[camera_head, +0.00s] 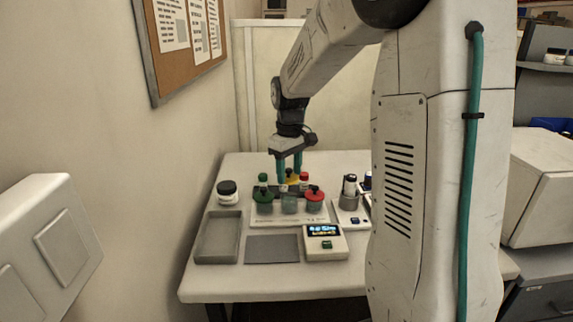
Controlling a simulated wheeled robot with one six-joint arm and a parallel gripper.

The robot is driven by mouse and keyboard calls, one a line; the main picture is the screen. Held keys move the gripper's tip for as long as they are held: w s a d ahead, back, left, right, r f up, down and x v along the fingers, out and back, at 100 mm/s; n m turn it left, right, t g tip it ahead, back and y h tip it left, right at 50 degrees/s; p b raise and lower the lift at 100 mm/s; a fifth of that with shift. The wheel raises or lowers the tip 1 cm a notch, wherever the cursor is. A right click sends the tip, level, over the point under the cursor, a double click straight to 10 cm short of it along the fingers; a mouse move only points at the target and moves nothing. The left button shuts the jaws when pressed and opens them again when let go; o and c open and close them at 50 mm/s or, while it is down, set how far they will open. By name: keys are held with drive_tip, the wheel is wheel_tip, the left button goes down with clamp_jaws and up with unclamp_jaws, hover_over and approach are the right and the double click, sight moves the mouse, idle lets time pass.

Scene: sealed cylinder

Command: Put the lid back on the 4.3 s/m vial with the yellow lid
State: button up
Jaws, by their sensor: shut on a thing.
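My gripper (289,177) points down over the back part of the table, with its two teal fingers around a yellow lid (292,180). It appears shut on this lid. Below and slightly in front of it is a greyish vial (289,204) with no lid visible on top, in the middle of a row. A vial with a green lid (263,196) stands to its left and one with a red lid (315,192) to its right. Whether the yellow lid touches the middle vial cannot be told. Any conductivity label is too small to read.
Small green-capped (263,178) and red-capped (304,177) items stand behind the row. A meter (325,243) with a lit display, a grey pad (272,249) and an empty tray (201,252) lie in front. A dark-lidded jar (227,192) stands left. My arm hides the table's right side.

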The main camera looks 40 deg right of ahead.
drive_tip(key=shift+f, duration=2.6)
drive_tip(key=shift+s+f, duration=0.1)
drive_tip(key=shift+s, duration=0.1)
idle(0.4)
drive_tip(key=o, duration=1.5)
drive_tip(key=shift+r, duration=3.5)
drive_tip(key=shift+c, duration=0.3)
